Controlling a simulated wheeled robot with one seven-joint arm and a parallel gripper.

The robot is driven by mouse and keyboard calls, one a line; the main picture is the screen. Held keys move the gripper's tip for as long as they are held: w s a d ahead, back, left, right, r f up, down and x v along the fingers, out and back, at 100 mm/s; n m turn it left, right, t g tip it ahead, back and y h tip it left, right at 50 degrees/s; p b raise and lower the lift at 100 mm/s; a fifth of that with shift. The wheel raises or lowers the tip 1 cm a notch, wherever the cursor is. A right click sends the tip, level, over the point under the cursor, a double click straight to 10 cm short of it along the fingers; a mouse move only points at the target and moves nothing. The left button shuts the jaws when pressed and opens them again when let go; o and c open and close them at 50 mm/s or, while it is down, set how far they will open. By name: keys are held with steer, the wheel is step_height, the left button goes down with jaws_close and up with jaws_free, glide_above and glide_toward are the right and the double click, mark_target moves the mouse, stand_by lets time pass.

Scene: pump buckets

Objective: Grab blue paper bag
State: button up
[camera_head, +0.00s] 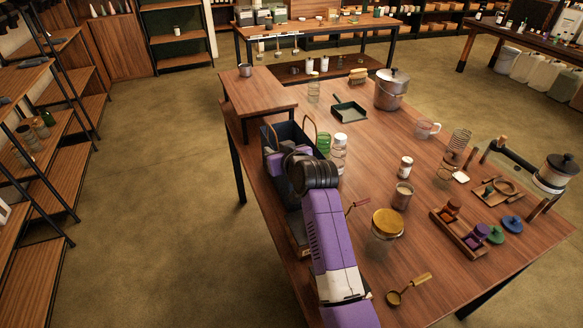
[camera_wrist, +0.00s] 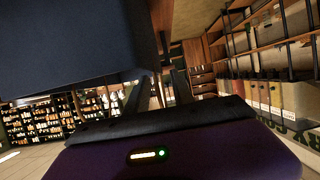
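The blue paper bag (camera_head: 290,134), dark blue with two upright tan loop handles, stands at the left edge of the wooden table. My arm covers its lower front. In the wrist view, the bag's dark blue side (camera_wrist: 70,45) fills the upper left. My gripper (camera_wrist: 158,88) shows two dark fingers with a gap between them, close to the bag's lower right edge. Nothing shows held between them, and I cannot tell whether a finger touches the bag.
A gold-lidded jar (camera_head: 384,238) is nearer the front. Open floor lies left, before a shelf rack (camera_head: 40,150).

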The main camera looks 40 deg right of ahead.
mark_target(272, 148)
steer(key=shift+f+x, duration=0.2)
steer(key=shift+x, duration=2.35)
steer(key=shift+s+d, duration=0.1)
steer(key=shift+d, duration=0.05)
jaws_close()
